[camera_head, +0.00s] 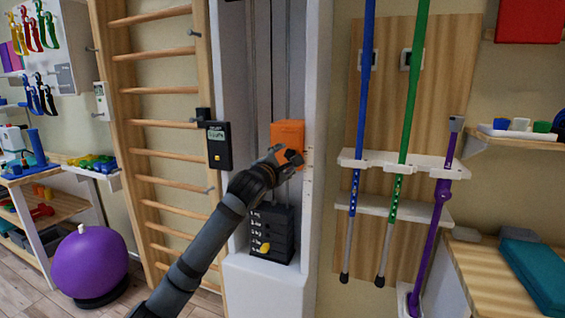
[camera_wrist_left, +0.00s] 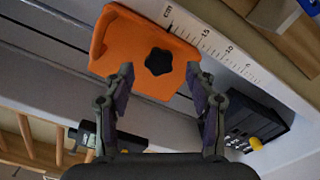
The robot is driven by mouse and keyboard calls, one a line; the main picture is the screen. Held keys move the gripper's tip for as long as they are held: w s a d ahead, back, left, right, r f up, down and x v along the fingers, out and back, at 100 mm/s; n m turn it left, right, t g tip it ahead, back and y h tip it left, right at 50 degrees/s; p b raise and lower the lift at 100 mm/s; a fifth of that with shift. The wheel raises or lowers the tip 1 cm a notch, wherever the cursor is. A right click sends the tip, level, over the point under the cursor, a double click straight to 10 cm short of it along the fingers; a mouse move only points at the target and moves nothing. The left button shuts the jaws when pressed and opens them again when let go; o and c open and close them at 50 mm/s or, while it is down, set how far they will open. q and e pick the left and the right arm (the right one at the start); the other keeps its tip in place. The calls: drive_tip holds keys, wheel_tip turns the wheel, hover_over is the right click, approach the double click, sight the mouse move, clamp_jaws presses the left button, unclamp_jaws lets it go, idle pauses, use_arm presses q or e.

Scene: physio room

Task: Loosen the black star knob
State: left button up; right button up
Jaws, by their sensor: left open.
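The black star knob (camera_wrist_left: 158,61) sits on the face of an orange carriage (camera_wrist_left: 112,47) in the left wrist view. My left gripper (camera_wrist_left: 161,85) is open, with one finger on each side below the knob and the knob between and just beyond the fingertips. I cannot tell whether a finger touches the orange carriage. In the head view the orange carriage (camera_head: 288,132) is on the white column, and my left gripper (camera_head: 285,160) is in front of it and hides the knob. My right gripper is not in view.
A centimetre scale (camera_wrist_left: 215,45) runs along the column beside the carriage. A black weight stack (camera_head: 270,236) with a yellow pin is below. A black display box (camera_head: 218,146) is to the left. Blue and green poles (camera_head: 408,90) hang at the right.

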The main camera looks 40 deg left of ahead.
use_arm(q)
drive_tip(key=shift+v, duration=2.5)
